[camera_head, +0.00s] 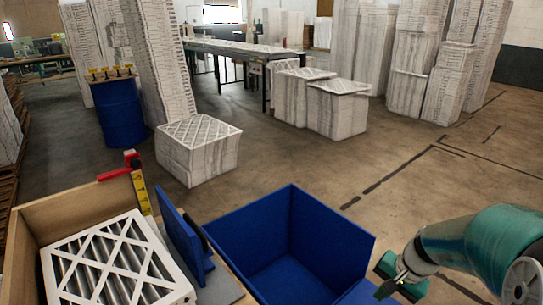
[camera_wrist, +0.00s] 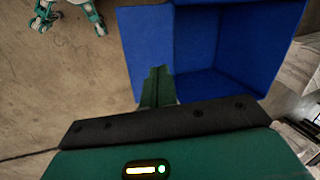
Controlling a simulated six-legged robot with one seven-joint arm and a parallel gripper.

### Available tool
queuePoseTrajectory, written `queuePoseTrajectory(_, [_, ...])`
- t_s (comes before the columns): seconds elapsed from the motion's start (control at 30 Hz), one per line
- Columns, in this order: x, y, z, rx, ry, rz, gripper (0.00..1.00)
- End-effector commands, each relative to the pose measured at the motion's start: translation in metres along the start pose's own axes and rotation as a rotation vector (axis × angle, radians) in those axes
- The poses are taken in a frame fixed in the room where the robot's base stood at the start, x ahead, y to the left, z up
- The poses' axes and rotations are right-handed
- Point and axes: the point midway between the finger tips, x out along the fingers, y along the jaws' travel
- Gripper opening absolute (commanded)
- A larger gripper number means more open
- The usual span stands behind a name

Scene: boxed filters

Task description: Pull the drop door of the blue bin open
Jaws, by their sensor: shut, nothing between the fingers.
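The blue bin (camera_head: 335,235) stands at the lower middle of the head view, open at the top and empty inside. Its inside also shows in the wrist view (camera_wrist: 235,55). A flat blue panel, seemingly the drop door (camera_wrist: 147,45), extends from the bin's side in the wrist view and looks tilted outward. In the head view a blue piece (camera_head: 358,292) shows low at that side, cut off by the frame. My gripper (camera_head: 388,280) is at the bin's right. Its fingers (camera_wrist: 157,88) are shut and empty, over or close to the panel's edge; contact cannot be told.
A wooden box (camera_head: 95,207) with a white filter (camera_head: 115,260) stands left of the bin, with an upright blue panel (camera_head: 178,235) between them. A red clamp (camera_head: 120,172) sits on the box's edge. Filter stacks stand farther back. The floor right of the bin is clear.

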Motion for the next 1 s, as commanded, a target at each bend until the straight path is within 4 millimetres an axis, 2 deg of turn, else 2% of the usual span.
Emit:
queuePoseTrajectory(0.03, [-0.015, -0.012, 0.012, -0.064, 0.029, 0.014, 0.0])
queuePoseTrajectory(0.1, [-0.03, -0.023, 0.028, -0.141, 0.06, 0.035, 0.0])
queuePoseTrajectory(0.3, [-0.072, -0.047, 0.076, -0.354, 0.158, 0.081, 0.0])
queuePoseTrajectory(0.63, [-0.127, -0.058, 0.152, -0.669, 0.334, 0.116, 0.0])
queuePoseTrajectory(0.8, [-0.141, -0.055, 0.174, -0.763, 0.395, 0.118, 0.0])
queuePoseTrajectory(1.0, [-0.143, -0.053, 0.179, -0.786, 0.41, 0.121, 0.0])
